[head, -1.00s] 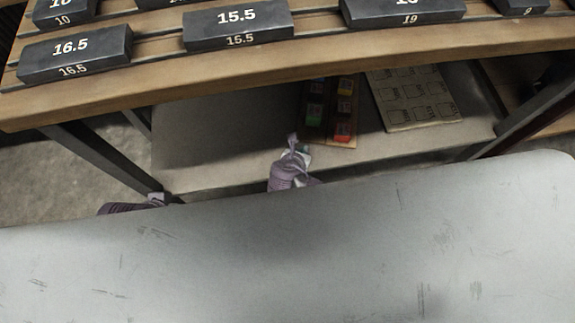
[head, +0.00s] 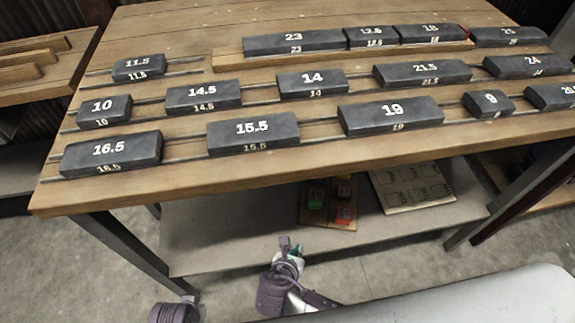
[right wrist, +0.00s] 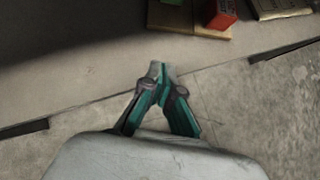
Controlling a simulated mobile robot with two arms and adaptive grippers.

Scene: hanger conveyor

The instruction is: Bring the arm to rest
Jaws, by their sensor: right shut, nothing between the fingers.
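My right gripper (head: 297,251) is low in the head view, in front of the lower shelf of the table. In the right wrist view its green and grey fingers (right wrist: 160,70) come together at the tips. It is shut and holds nothing. Behind the tips in that view are the shelf edge and the floor. A purple part of my left arm (head: 173,312) shows at the bottom left of the head view. My left gripper's fingers do not show.
A wooden table (head: 190,217) carries several dark numbered blocks, such as 15.5 (head: 253,132) and 19 (head: 391,116). Its grey lower shelf (head: 230,235) holds a wooden board (head: 311,214) with coloured pieces and a patterned panel (head: 412,187). Bare floor (head: 90,260) lies at left.

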